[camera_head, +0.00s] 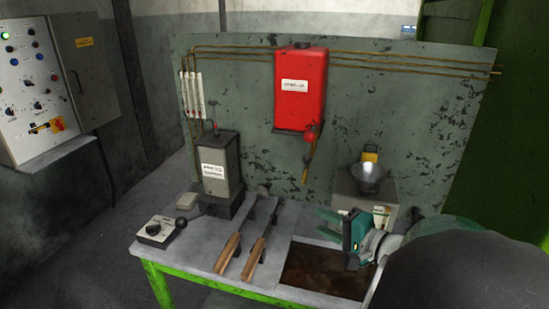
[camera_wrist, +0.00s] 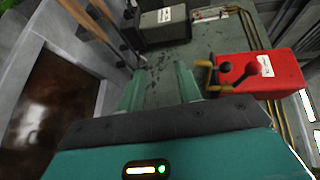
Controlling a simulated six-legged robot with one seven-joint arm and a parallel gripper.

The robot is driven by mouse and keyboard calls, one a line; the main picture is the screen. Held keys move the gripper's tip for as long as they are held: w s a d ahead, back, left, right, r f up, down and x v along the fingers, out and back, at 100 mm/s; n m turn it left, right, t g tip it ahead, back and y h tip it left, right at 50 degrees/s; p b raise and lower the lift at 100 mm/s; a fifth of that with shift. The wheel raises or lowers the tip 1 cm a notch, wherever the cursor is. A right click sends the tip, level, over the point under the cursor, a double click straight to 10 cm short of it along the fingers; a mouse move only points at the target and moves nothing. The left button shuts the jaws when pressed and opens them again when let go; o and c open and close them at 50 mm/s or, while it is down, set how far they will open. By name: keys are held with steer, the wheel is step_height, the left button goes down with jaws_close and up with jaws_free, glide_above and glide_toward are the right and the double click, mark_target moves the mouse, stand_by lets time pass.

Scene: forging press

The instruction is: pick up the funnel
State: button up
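The funnel (camera_head: 369,178) is a grey metal cone with its wide mouth up. It sits on top of a grey box at the right end of the bench, in front of a small yellow object. My gripper (camera_head: 325,223) is in front of and below the funnel, to its left, above the bench and apart from it. In the wrist view its two green fingers (camera_wrist: 157,80) are spread with nothing between them. The funnel does not show in the wrist view.
The red tank (camera_head: 301,90) hangs on the back panel; it also shows in the wrist view (camera_wrist: 262,72). Two wooden-handled tools (camera_head: 245,240), a dark labelled box (camera_head: 218,170) and a small control box (camera_head: 156,232) stand on the bench. A brown-bottomed basin (camera_head: 310,271) lies under my gripper.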

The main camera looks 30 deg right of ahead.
mark_target(364, 192)
steer(key=s+d+m+t+h, duration=0.1)
steer(key=s+d+m+h, duration=0.25)
steer(key=d, duration=0.35)
steer(key=s+d+m+t+h, duration=0.1)
steer(key=s+d+m+h, duration=0.15)
steer(key=d+h, duration=0.3)
steer(key=shift+y, duration=0.5)
steer(key=x, duration=0.9)
steer(key=d+f+x, duration=0.1)
steer(key=x, duration=0.3)
steer(key=shift+d, duration=0.1)
jaws_close()
